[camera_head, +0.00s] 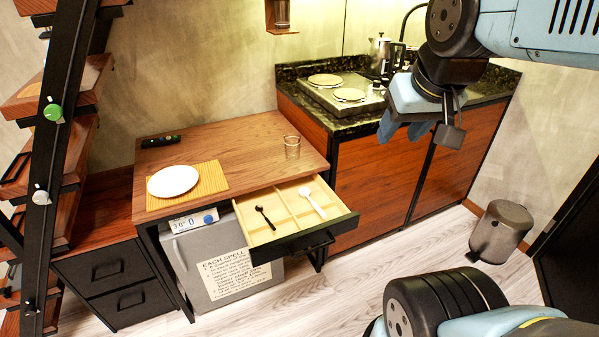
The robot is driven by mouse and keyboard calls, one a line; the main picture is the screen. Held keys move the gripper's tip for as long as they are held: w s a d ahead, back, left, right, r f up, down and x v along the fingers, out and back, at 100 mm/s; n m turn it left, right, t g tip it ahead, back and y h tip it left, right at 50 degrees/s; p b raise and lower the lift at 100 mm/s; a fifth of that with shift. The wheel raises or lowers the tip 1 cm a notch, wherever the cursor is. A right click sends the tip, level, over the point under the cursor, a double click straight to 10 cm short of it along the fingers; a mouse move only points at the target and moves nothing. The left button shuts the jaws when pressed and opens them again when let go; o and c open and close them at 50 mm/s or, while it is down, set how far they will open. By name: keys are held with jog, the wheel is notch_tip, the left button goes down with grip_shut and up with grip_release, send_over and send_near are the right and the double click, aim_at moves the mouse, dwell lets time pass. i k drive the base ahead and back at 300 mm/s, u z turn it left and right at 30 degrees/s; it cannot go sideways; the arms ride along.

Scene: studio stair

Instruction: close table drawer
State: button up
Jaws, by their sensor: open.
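The table drawer (284,225) is pulled out of the right part of the wooden table (225,138). Its inside is pale wood with dividers, and its front (306,240) is black with a handle. A black spoon (265,217) and a white spoon (312,203) lie in separate compartments. My gripper (428,135) is at the upper right, in front of the kitchen counter, open and empty. In the picture it is above and to the right of the drawer, apart from it.
A white plate (173,181) on a yellow mat (215,178), a glass (292,148) and a dark object (161,141) are on the table. A grey box (205,265) stands underneath. A trash bin (501,231) is at right. The wooden floor (345,296) before the drawer is clear.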

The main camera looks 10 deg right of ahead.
aim_at(298, 226)
jog(key=z, duration=1.3)
jog(key=k, duration=0.6)
jog(key=u, duration=1.25)
